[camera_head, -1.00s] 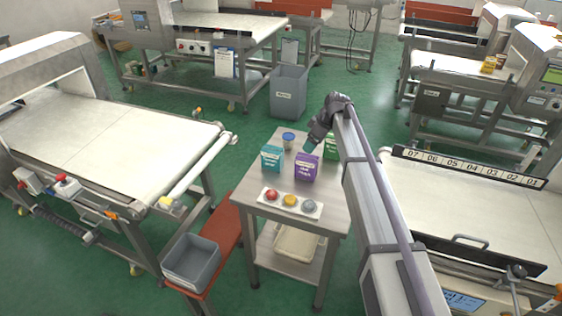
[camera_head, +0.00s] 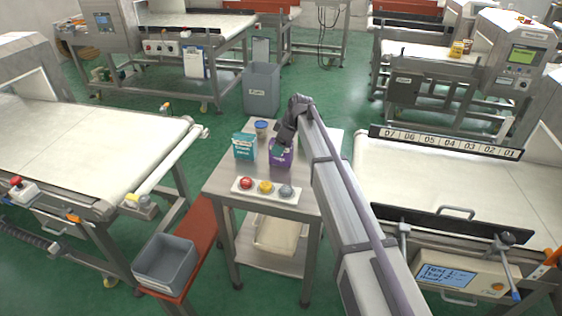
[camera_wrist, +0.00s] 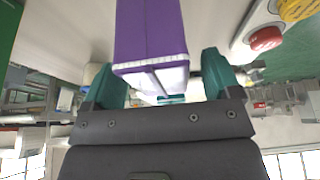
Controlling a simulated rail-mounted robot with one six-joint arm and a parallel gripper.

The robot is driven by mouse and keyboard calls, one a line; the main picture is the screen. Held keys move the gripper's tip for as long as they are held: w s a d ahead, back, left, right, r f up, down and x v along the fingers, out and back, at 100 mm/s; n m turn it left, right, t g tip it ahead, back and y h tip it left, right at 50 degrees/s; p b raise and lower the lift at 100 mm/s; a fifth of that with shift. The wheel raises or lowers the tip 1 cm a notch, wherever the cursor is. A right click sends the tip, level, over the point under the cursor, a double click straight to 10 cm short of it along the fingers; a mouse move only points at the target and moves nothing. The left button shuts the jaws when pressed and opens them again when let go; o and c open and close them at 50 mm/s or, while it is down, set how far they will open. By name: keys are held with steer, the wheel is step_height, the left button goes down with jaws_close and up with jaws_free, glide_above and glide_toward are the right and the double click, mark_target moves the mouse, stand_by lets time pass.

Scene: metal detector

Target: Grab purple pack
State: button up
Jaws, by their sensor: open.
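The purple pack (camera_head: 281,159) stands on the small metal table (camera_head: 223,183), with its upper part partly covered by my gripper. My gripper (camera_head: 281,144) is open at the top of the pack. In the wrist view, the purple pack (camera_wrist: 150,32) fills the upper middle. Its pale end lies between the two teal fingertips of my gripper (camera_wrist: 166,75), with a gap visible on each side. I cannot tell how deep the pack sits between the fingers.
A teal pack (camera_head: 244,147) stands just left of the purple one, with a blue-lidded cup (camera_head: 262,129) behind. A white panel (camera_head: 264,198) with red, yellow and grey knobs lies in front. Conveyors flank the table; a grey bin (camera_head: 166,260) sits at lower left.

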steer(key=shift+x, duration=0.95)
steer(key=shift+r, duration=0.25)
steer(key=c, duration=1.2)
